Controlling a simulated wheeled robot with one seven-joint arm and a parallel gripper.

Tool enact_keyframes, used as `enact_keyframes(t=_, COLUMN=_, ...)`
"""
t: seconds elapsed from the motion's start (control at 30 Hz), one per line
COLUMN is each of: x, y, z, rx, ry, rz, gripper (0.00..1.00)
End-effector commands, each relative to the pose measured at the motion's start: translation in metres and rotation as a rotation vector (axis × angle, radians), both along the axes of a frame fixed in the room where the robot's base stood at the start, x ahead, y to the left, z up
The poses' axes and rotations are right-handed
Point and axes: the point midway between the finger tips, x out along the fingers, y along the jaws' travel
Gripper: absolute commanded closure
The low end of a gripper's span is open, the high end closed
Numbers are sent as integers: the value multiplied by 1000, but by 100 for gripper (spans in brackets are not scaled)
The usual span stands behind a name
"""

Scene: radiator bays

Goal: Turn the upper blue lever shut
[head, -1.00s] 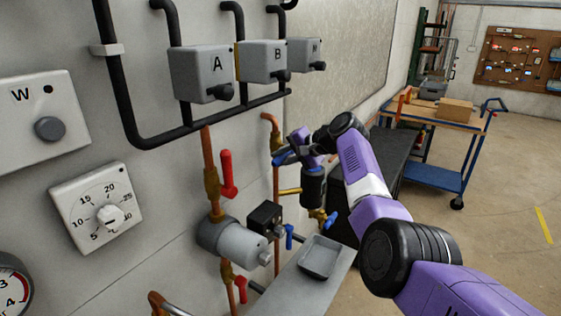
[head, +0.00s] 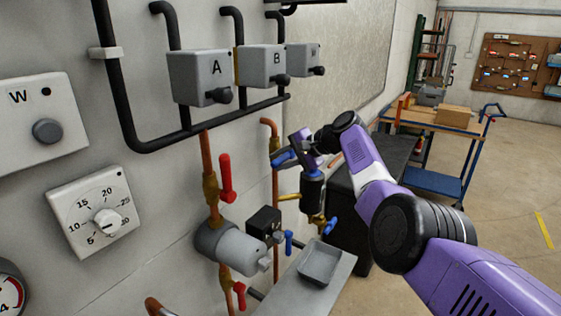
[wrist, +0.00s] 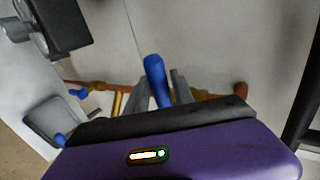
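The upper blue lever (head: 283,159) is on the copper pipe right of the red lever in the head view, partly covered by my gripper. In the wrist view its blue handle (wrist: 155,75) points up and slightly left between my two grey fingers. My gripper (head: 287,155) is at the lever; in the wrist view my gripper (wrist: 161,82) has one finger on each side of the handle. The fingers look open, with a narrow gap at the right finger. Contact on the left side cannot be told.
A red lever (head: 226,178) is left of my gripper. Lower blue levers (head: 288,242) and (head: 331,225) sit below, near a grey tray (head: 319,262) on a shelf. Grey boxes A (head: 199,78) and B (head: 262,66) are above. A dark cabinet (head: 365,195) stands behind my arm.

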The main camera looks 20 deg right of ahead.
Motion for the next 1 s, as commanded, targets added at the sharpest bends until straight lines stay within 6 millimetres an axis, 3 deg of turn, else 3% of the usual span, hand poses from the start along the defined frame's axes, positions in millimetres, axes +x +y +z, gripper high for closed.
enact_keyframes(t=0.57, x=-4, y=-5, z=4, rx=-2, ry=-3, rz=-1, gripper=57)
enact_keyframes(t=1.0, x=-37, y=-29, z=30, rx=-3, ry=-4, rz=0, gripper=57)
